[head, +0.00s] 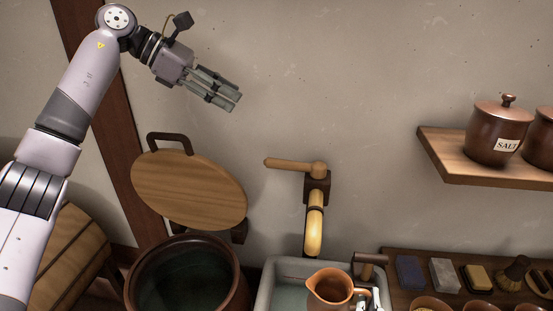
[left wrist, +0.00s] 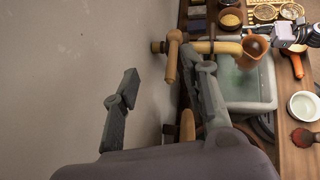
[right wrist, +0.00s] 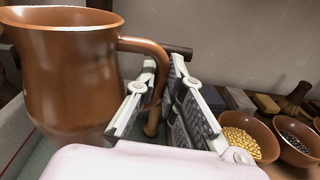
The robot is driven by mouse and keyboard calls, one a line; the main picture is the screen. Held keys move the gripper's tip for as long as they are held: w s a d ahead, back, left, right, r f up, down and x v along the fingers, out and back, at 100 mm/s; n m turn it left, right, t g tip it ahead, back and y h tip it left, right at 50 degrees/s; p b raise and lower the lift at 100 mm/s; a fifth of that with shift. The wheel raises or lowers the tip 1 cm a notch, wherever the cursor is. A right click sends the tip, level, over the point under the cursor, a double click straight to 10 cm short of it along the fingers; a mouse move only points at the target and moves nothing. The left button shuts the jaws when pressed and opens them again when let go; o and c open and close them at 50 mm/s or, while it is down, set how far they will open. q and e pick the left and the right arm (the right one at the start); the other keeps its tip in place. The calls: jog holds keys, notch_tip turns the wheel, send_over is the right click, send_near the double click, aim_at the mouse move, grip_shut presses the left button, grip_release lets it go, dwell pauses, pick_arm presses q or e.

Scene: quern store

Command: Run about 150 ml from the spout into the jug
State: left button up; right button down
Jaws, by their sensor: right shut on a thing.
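The copper-brown jug (head: 330,288) is upright over the basin, just in front of the spout. It also shows in the left wrist view (left wrist: 251,55) and the right wrist view (right wrist: 70,85). My right gripper (head: 374,300) is shut on its handle (right wrist: 150,50). The pale wooden spout (head: 314,232) comes from the wall, with a wooden lever (head: 290,165) pointing left above it. No stream shows. The jug's contents cannot be made out. My left gripper (head: 237,100) is raised against the wall, up and left of the lever, its fingers apart and empty in the left wrist view (left wrist: 165,90).
The pale basin (head: 268,290) stands below the spout. Left of it are a dark water vessel (head: 143,278) and a round wooden lid (head: 190,188). A shelf (head: 455,165) with a salt pot (head: 497,132) is at right. Blocks, brush and bowls line the counter (head: 400,255).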

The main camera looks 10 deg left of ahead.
aim_at(277, 160)
pick_arm(q)
jog(key=w+d+f+m+y, duration=0.1)
jog(key=d+f+y, duration=0.1)
jog(key=f, duration=0.4)
jog(key=w+d+f+m+g+y, duration=0.1)
jog(key=d+f+y, duration=0.1)
jog(key=d+f, duration=0.2)
jog(key=w+d+f+m+y, duration=0.1)
jog(key=w+d+f, duration=0.1)
jog(key=f, duration=0.5)
jog(key=shift+d+f+y, duration=0.2)
jog(key=shift+d, duration=0.25)
jog(key=shift+d+f+y, duration=0.2)
jog(key=shift+d, duration=0.25)
jog(key=shift+c, duration=0.2)
jog(key=shift+r, duration=0.1)
grip_shut()
